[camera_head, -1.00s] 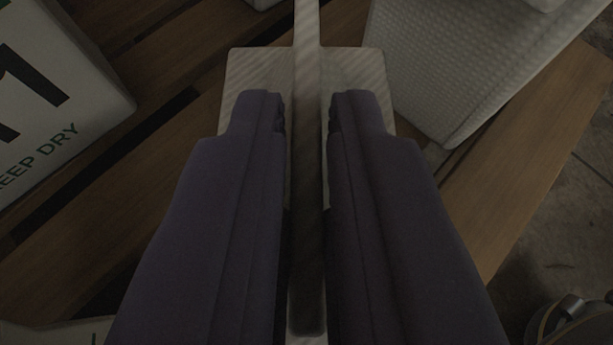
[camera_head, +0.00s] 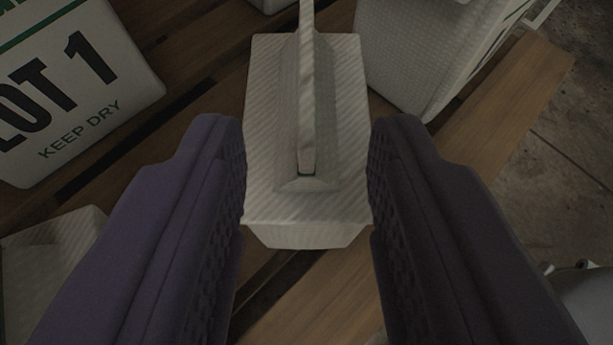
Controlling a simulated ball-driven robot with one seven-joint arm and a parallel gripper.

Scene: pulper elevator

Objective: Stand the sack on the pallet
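A white woven sack (camera_head: 265,110) with a raised top ridge stands upright on the slatted wooden pallet (camera_head: 505,110), seen from above in the head view. Its ridge (camera_head: 307,120) runs away from me between the two fingers. My gripper (camera_head: 306,150) is open, with one purple finger on each side of the sack's near part. The fingers are clear of the ridge and hold nothing. Whether the fingertips touch the sack's sides I cannot tell.
A white sack marked "LOT 1 KEEP DRY" (camera_head: 75,90) is at the left. Another white sack (camera_head: 410,60) stands close at the upper right, and a white one (camera_head: 45,260) is at the lower left. Concrete floor (camera_head: 560,150) lies beyond the pallet's right edge.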

